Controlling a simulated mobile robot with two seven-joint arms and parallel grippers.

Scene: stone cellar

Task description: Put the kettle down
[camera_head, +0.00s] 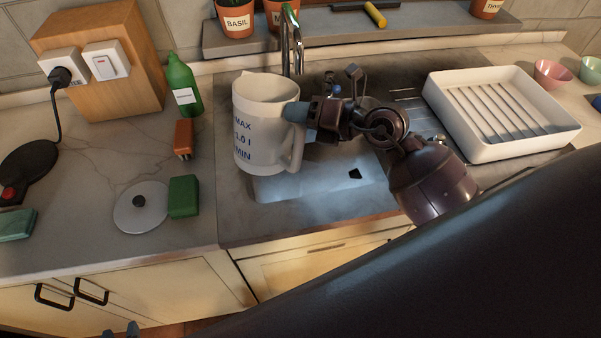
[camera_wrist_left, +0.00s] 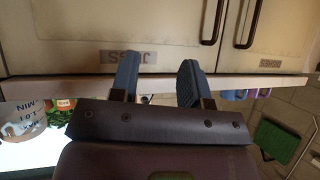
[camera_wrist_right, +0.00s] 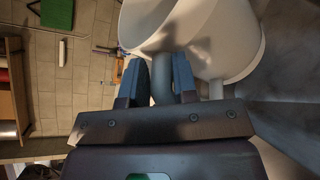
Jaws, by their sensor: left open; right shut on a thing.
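The white kettle (camera_head: 262,125), with blue MAX and MIN marks, is open at the top and roughly upright over the sink basin (camera_head: 330,180). My right gripper (camera_head: 300,113) is shut on its handle; the right wrist view shows the handle between the blue fingers (camera_wrist_right: 160,82). A black round base with a red switch (camera_head: 30,170) lies on the counter at the left. A round lid with a black knob (camera_head: 141,208) lies nearer. My left gripper (camera_head: 121,330) is open and empty, low before the cabinets; its parted fingers show in the left wrist view (camera_wrist_left: 157,82).
A green sponge (camera_head: 183,196) touches or nearly touches the lid. The tap (camera_head: 291,45) rises behind the kettle. A white drying rack (camera_head: 500,112) fills the right side. Counter between sponge and base is partly clear.

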